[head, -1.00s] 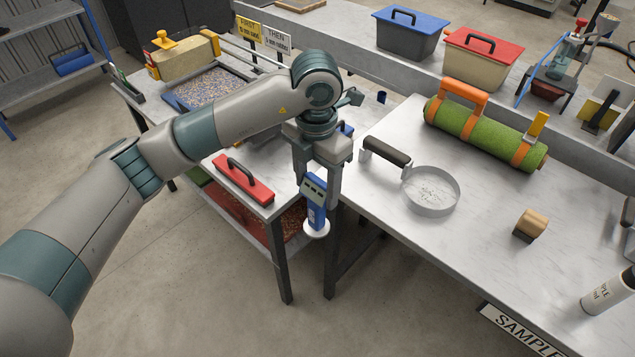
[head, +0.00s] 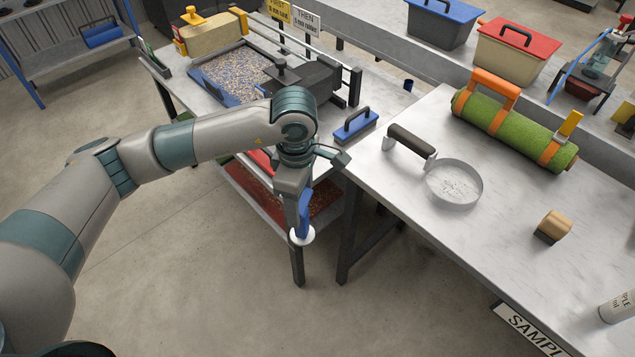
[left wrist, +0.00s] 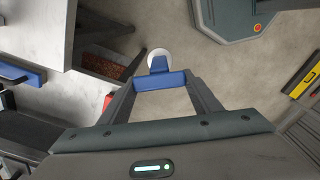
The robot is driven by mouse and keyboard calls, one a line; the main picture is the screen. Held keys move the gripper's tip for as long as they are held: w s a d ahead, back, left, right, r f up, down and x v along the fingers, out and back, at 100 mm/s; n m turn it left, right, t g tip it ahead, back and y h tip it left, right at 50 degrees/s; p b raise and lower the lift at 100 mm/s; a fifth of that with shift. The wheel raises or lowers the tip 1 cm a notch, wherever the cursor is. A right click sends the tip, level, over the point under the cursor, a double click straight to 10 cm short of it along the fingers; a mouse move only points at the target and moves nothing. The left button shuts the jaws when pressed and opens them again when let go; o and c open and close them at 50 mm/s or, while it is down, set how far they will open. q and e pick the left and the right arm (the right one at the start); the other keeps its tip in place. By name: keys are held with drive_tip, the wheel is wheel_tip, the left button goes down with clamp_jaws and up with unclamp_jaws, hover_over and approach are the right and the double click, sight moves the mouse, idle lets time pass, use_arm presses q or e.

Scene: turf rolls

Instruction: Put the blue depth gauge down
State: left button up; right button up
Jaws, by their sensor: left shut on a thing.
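The blue depth gauge (head: 304,214) has a round white foot (head: 302,237) at its lower end. My left gripper (head: 303,200) is shut on its upper part and holds it nearly upright in the air. My right gripper is not in view.
The right table (head: 400,200) bears a round sieve (head: 454,184), a wooden block (head: 552,226) and a strapped turf roll (head: 515,135). The right table's front middle is clear.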

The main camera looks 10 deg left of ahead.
use_arm(q)
drive_tip(key=s+a+f+m, duration=0.7)
drive_tip(key=s+a+m, duration=0.2)
drive_tip(key=m, duration=0.7)
drive_tip(key=shift+s+f, duration=0.15)
drive_tip(key=shift+s, duration=0.15)
